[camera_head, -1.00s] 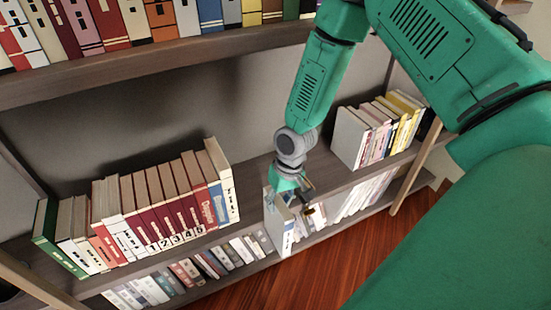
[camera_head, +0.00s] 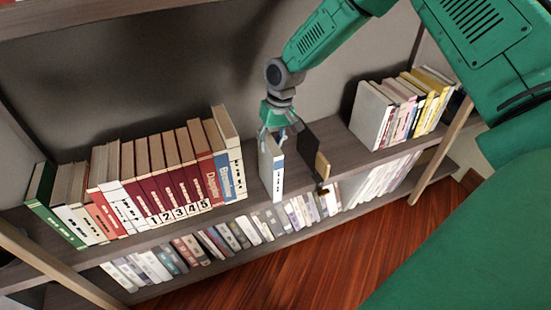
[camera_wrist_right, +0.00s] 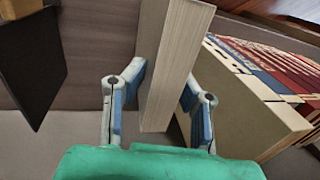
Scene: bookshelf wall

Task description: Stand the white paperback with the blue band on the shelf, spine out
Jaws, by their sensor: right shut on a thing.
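The white paperback with the blue band (camera_head: 277,172) is upright at the middle shelf's front edge, its narrow lettered spine facing out. I cannot tell whether its base rests on the shelf. My right gripper (camera_head: 273,122) is shut on it from behind and above. In the right wrist view, the book's pale page block (camera_wrist_right: 178,60) stands between the two fingers (camera_wrist_right: 160,105). The middle shelf (camera_head: 345,150) has a gap on both sides of the book. My left gripper is out of view.
A row of books (camera_head: 150,190) ends left of the held book, with a blue and a white one last. A dark panel with a wooden edge (camera_head: 322,165) stands close on its right. More books (camera_head: 370,115) stand farther right. A lower shelf is full of books (camera_head: 200,250).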

